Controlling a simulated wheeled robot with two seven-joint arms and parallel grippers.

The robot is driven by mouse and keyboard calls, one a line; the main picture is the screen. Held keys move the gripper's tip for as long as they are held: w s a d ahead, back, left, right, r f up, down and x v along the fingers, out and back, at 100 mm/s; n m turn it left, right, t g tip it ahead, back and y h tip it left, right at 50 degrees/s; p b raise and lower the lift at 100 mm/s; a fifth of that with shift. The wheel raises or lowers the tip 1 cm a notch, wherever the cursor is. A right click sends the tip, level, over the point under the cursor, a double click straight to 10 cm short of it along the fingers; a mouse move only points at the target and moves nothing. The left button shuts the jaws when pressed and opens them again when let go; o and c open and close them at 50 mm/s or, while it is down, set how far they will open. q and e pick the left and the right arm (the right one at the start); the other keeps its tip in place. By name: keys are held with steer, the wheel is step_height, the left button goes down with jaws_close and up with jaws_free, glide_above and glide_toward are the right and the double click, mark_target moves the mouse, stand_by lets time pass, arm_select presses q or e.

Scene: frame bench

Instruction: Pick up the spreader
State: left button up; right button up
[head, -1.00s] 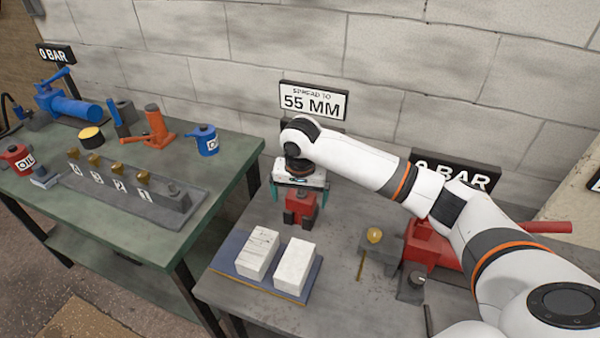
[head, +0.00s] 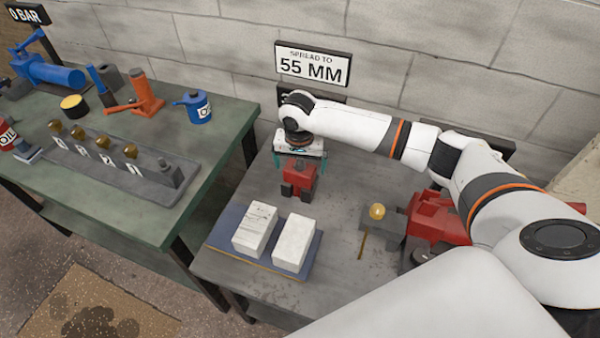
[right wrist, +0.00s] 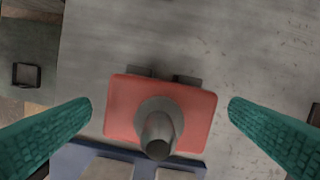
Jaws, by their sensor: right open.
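The spreader (head: 299,180) is a small red block with dark jaws, standing on the grey bench below the "55 MM" sign. My right gripper (head: 300,167) is directly above it, pointing down, with its teal fingers apart. In the right wrist view, the red top of the spreader (right wrist: 118,118) with its round grey fitting lies between the two open fingers (right wrist: 161,106). A gap shows on each side, so the fingers do not appear to touch it. My left gripper is not in view.
Two white blocks (head: 254,228) stand on a blue plate (head: 220,238) in front of the spreader. A red pump (head: 436,215) and a block with a yellow knob (head: 377,212) are to the right. A green bench (head: 120,228) with tools stands at left.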

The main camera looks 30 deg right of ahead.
step_height(320, 180, down, 3)
steer(key=shift+r, duration=0.15)
steer(key=shift+w+f, duration=0.1)
steer(key=shift+f, duration=0.35)
steer(key=c, duration=1.5)
steer(key=shift+w+r, duration=0.1)
steer(key=shift+r, duration=0.05)
steer(key=shift+c, duration=1.3)
steer(key=shift+r, duration=0.1)
